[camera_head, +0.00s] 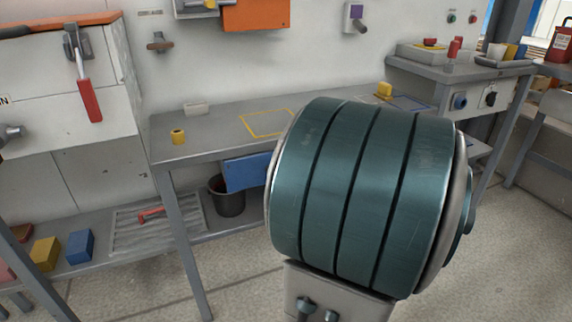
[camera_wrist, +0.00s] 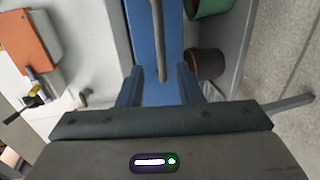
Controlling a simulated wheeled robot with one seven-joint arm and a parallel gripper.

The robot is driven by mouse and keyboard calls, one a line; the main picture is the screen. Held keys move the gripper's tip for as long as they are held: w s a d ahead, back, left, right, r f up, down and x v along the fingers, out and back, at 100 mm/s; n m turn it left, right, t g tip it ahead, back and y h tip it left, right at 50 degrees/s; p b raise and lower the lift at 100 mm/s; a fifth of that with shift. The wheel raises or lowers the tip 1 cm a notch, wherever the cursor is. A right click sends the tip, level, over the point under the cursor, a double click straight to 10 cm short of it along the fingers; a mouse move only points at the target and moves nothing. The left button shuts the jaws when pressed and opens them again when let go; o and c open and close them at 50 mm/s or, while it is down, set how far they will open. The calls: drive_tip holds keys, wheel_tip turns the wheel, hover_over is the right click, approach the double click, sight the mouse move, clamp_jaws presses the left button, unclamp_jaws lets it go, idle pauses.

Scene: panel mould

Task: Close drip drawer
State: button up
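The drip drawer (camera_head: 246,172) shows as a blue front under the grey workbench in the head view. My own arm hides its right part. In the wrist view the blue drawer front (camera_wrist: 175,25) runs down the upper middle, with a grey bar handle (camera_wrist: 158,45) on it. My gripper (camera_wrist: 160,88) has its two fingers apart, one on each side of the handle's line, facing the blue front. The handle's lower end shows between the fingers. I cannot tell whether they touch it. My gripper is hidden behind my arm in the head view.
The workbench (camera_head: 215,135) has a yellow roll (camera_head: 178,136) and a yellow block (camera_head: 384,90) on top. A black bucket (camera_head: 228,198) stands on the lower shelf beneath the blue front. It also shows in the wrist view (camera_wrist: 207,65). A bench leg (camera_head: 187,240) stands left.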

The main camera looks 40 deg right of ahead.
drive_tip(key=p+x, duration=0.1)
drive_tip(key=x, duration=1.1)
drive_tip(key=shift+p, duration=0.35)
drive_tip(key=shift+c, duration=0.2)
